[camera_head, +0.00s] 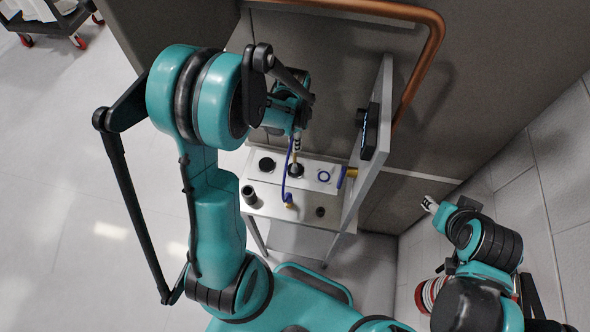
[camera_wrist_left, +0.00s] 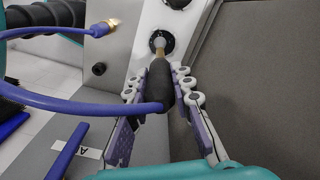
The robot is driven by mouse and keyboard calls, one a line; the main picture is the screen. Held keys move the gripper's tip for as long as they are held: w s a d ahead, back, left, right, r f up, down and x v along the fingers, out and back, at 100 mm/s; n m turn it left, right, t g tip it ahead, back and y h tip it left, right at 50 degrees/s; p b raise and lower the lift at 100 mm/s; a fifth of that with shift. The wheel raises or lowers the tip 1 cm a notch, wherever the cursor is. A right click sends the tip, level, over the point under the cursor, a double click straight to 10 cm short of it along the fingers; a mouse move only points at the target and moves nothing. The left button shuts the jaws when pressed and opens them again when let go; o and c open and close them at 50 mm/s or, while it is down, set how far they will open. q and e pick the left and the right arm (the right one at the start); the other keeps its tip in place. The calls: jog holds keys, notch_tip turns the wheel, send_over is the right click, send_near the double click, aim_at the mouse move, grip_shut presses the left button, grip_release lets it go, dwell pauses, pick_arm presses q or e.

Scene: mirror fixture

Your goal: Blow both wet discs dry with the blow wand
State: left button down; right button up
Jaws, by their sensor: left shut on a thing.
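My left gripper (camera_head: 296,142) is shut on the blow wand above the white panel (camera_head: 310,174). In the left wrist view the gripper (camera_wrist_left: 158,84) holds the wand's black handle (camera_wrist_left: 160,88) between its fingers. The wand's brass nozzle (camera_wrist_left: 159,48) points at a dark round disc (camera_wrist_left: 168,38); I cannot tell whether it touches. This disc (camera_head: 296,171) also shows in the head view, with another dark disc (camera_head: 266,164) to its left. Wetness is not discernible. My right gripper (camera_head: 431,205) is apart at the right, too small to read.
A blue hose (camera_head: 285,175) loops from the wand to a brass fitting (camera_head: 289,205). A black cup (camera_head: 249,195) stands at the left. An upright grey plate (camera_head: 373,160) and copper pipe (camera_head: 436,45) bound the right and back.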

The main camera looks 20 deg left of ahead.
pick_arm(q)
jog(key=shift+s, duration=0.25)
jog(key=shift+w, duration=0.55)
jog(key=shift+s+b, duration=0.25)
jog(key=shift+b, duration=0.1)
jog(key=shift+s, duration=0.3)
jog(key=shift+r, duration=0.1)
jog(key=shift+r+p, duration=1.65)
jog(key=shift+r, duration=0.8)
jog(key=shift+f, duration=0.1)
